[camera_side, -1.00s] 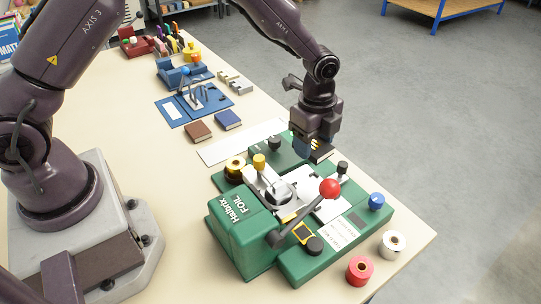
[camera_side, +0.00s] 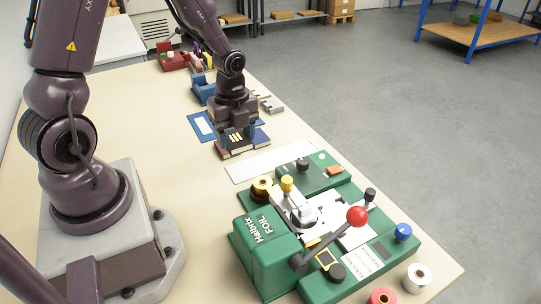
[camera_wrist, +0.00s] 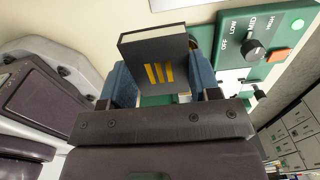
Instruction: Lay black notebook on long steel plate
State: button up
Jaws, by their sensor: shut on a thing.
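My gripper (camera_side: 236,133) is shut on the black notebook (camera_side: 235,140), which has gold stripes on its face. In the wrist view the notebook (camera_wrist: 158,62) sits between the two blue finger pads. The long steel plate (camera_side: 268,163) is a pale, flat strip on the table, bare, between the gripper and the green foil machine. A pale edge, perhaps of the plate (camera_wrist: 180,4), shows at the top of the wrist view.
Bare table lies left of the plate.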

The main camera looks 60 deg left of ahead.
jog(key=w+a+f, duration=0.2)
jog(key=w+f, duration=0.1)
jog(key=w, duration=0.4)
send_over(270, 161)
notch_tip(270, 161, down, 5)
jog(key=shift+s+d+f, duration=0.1)
jog(key=shift+s, duration=0.05)
jog(key=shift+w+f, duration=0.15)
jog(key=shift+f, duration=0.75)
jog(key=shift+w+f, duration=0.1)
jog(key=shift+f, duration=0.75)
jog(key=shift+f, duration=0.15)
jog(key=o, duration=0.9)
jog(key=shift+c, duration=0.2)
